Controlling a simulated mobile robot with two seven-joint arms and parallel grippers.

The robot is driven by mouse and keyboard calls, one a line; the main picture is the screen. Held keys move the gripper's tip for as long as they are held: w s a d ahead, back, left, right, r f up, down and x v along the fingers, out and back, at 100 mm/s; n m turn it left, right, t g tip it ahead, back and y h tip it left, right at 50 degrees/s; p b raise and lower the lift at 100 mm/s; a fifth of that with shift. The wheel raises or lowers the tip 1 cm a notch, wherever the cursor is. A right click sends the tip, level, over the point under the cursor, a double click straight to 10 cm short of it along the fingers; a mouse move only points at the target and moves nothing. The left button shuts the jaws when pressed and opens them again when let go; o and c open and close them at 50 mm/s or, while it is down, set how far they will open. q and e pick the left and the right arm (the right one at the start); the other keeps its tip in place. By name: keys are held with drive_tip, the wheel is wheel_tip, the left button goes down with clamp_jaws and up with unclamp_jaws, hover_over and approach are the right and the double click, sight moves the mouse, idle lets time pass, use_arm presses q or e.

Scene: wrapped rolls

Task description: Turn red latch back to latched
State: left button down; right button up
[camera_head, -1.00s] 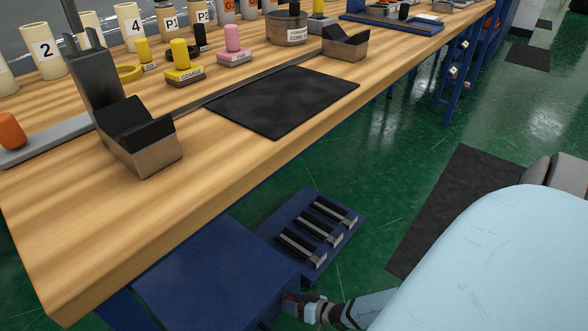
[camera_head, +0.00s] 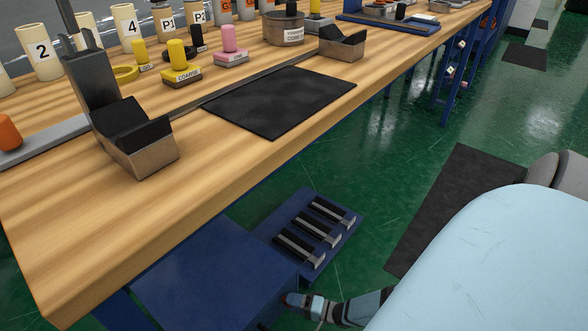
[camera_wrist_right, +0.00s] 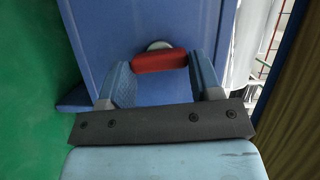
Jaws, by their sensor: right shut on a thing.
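The red latch (camera_wrist_right: 160,61) is a short red bar on a grey round mount, on the blue panel (camera_wrist_right: 112,30) of a cabinet. In the right wrist view it lies nearly level across the picture, between the two blue-grey fingers of my right gripper (camera_wrist_right: 159,68), which is shut on it. In the head view my right gripper (camera_head: 291,301) is low, against the side of the blue cabinet (camera_head: 215,275) below the bench; the latch is hidden there. My left gripper is not in view.
The wooden bench (camera_head: 75,230) stands above the cabinet, with metal cradles, a black mat (camera_head: 280,100) and labelled containers on top. A blue rack (camera_head: 317,232) with several black-and-metal pieces sits beside the cabinet. Green floor to the right is partly open.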

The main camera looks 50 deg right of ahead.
drive_tip(key=shift+f+m, duration=0.1)
drive_tip(key=shift+m, duration=0.5)
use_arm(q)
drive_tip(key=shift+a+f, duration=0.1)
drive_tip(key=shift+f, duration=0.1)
use_arm(e)
drive_tip(key=shift+d, duration=0.1)
drive_tip(key=o, duration=0.9)
use_arm(q)
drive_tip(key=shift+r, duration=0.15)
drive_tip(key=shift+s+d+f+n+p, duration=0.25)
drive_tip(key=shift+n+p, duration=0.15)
drive_tip(key=shift+p, duration=0.3)
use_arm(e)
drive_tip(key=shift+f+v, duration=0.15)
drive_tip(key=shift+v, duration=3.3)
drive_tip(key=shift+f+v, duration=0.2)
drive_tip(key=shift+v, duration=3.25)
